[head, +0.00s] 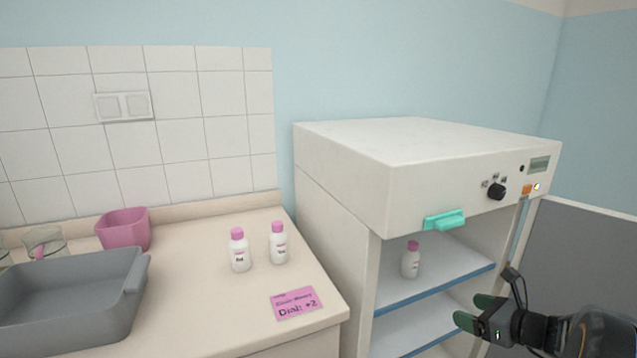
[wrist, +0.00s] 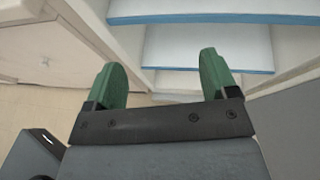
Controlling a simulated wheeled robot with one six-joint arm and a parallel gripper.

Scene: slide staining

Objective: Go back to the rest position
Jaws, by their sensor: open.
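My gripper (head: 474,311) is at the lower right of the head view, in front of the open cabinet's lower shelf. Its green fingers are apart with nothing between them; they also show in the wrist view (wrist: 165,82). The white cabinet (head: 345,214) has a teal handle (head: 445,219), a dark dial (head: 495,191) and a small lit orange switch (head: 527,189). A white bottle with a pink cap (head: 410,262) stands upright on its upper shelf (head: 432,275). My gripper is apart from the bottle.
Left of the cabinet, the counter (head: 200,300) bears two pink-capped bottles (head: 240,252) (head: 279,245), a pink note (head: 296,303) reading "Dial: +2", a grey tray (head: 60,300), a pink cup (head: 124,230) and a glass beaker (head: 45,242). In the wrist view, blue-edged shelves (wrist: 205,52) lie beyond my fingers.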

